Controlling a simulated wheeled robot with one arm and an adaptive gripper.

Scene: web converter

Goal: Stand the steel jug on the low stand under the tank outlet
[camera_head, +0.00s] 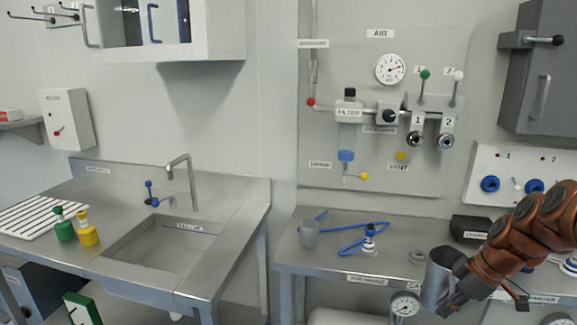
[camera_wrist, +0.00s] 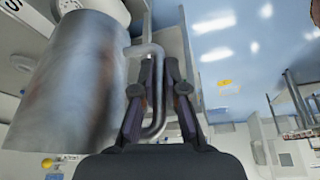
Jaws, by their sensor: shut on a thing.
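The steel jug (camera_head: 437,275) is a grey metal cylinder at the lower right of the head view, in front of the bench on the right. It fills the left of the wrist view (camera_wrist: 80,85), with its bent-rod handle (camera_wrist: 158,125) towards me. My gripper (camera_head: 458,290) is shut on the handle, and its dark fingers (camera_wrist: 158,75) lie either side of the rod. The jug looks close to upright in the head view and appears held in the air. I cannot make out the low stand or the tank outlet in either view.
A sink bench (camera_head: 130,210) with green and yellow bottles stands at left.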

